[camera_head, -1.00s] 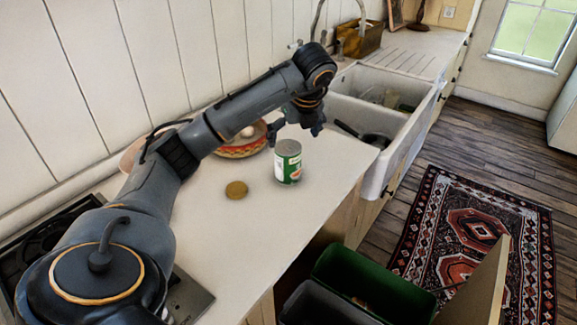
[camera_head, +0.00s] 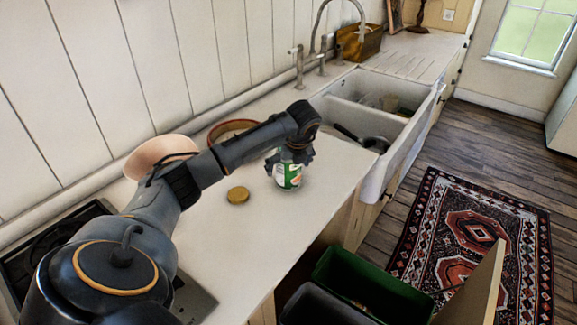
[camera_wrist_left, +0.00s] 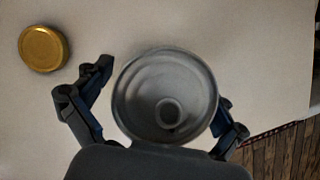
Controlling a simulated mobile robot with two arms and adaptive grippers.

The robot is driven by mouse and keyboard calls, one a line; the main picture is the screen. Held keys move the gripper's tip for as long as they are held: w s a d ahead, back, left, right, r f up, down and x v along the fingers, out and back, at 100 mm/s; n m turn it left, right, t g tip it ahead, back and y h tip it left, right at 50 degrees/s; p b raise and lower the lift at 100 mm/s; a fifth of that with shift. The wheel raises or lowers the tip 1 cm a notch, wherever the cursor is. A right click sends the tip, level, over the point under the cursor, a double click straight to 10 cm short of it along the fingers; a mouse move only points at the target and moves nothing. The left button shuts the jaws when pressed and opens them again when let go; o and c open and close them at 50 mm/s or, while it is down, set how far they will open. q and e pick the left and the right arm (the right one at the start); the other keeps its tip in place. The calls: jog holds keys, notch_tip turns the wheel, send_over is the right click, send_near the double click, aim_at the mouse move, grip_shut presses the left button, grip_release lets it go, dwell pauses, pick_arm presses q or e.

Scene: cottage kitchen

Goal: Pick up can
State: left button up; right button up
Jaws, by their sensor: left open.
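The can (camera_head: 288,177) has a green and white label and stands upright on the pale counter (camera_head: 245,225). Its silver top (camera_wrist_left: 165,95) fills the middle of the left wrist view. My left gripper (camera_head: 288,158) is over the can's upper part, with its arm coming from the left. In the left wrist view its open fingers (camera_wrist_left: 165,105) stand on either side of the can. I cannot tell whether either finger touches it. The gripper hides part of the can's top in the head view. My right gripper is not in view.
A gold lid (camera_head: 238,195) lies on the counter left of the can. A bowl (camera_head: 230,130) and a pinkish round dish (camera_head: 160,153) are behind my arm. The white sink (camera_head: 375,165) lies to the right. Green and dark bins (camera_head: 375,280) stand below the counter's front edge.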

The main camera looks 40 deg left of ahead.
pick_arm(q)
jog(key=c, duration=1.2)
jog(key=shift+c, duration=0.2)
jog(key=shift+r, duration=0.1)
jog(key=shift+r+b, duration=0.4)
jog(key=r, duration=0.1)
jog(key=r+b, duration=0.1)
jog(key=shift+d+r, duration=0.2)
jog(key=shift+r, duration=0.1)
jog(key=s+d+r+p, duration=0.1)
jog(key=s+d+r, duration=0.5)
jog(key=d+r, duration=0.3)
jog(key=shift+s+d+r, duration=0.25)
jog(key=shift+s+d, duration=0.1)
jog(key=shift+d, duration=1.15)
